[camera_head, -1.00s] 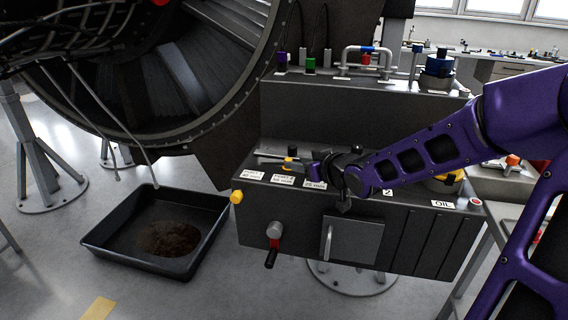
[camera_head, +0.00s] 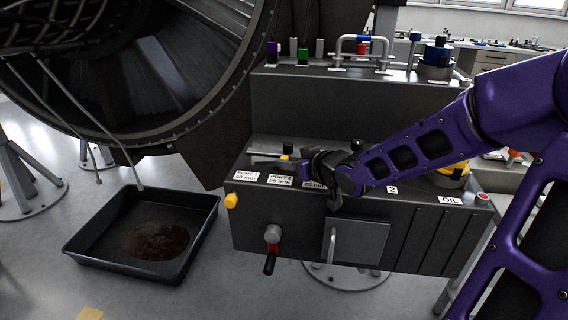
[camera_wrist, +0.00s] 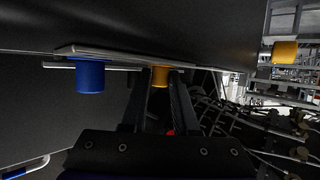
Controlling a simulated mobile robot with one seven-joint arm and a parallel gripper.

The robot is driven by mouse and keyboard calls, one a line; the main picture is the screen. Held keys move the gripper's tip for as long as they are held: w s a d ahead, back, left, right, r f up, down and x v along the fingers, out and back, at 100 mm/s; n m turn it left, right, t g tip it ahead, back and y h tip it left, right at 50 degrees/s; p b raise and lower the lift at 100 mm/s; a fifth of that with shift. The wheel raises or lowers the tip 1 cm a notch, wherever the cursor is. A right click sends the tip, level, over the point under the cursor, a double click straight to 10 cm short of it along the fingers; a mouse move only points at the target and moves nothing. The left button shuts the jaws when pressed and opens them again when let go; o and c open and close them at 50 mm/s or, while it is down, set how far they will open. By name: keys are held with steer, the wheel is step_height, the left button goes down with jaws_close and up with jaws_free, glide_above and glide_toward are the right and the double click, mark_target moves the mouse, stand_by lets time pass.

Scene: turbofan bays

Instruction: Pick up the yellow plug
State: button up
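In the head view a small yellow plug (camera_head: 287,156) with a dark top stands on the panel ledge behind the port labels. Another yellow plug or knob (camera_head: 231,201) sticks out of the panel's left front corner. My gripper (camera_head: 298,167) is low over the ledge, pointing left, just right of the dark-topped plug; its fingertips are hard to make out there. In the wrist view the two dark fingers (camera_wrist: 162,88) are apart, with a yellow cylinder (camera_wrist: 160,77) showing between their tips. I cannot tell whether they touch it. A blue cylinder (camera_wrist: 90,76) is left of them, another yellow piece (camera_wrist: 285,51) far right.
The upper shelf carries purple and green plugs (camera_head: 303,57) and a curved pipe. The engine casing (camera_head: 225,110) is close on the left. A black drip tray (camera_head: 90,245) lies on the floor.

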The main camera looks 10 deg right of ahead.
jaws_close()
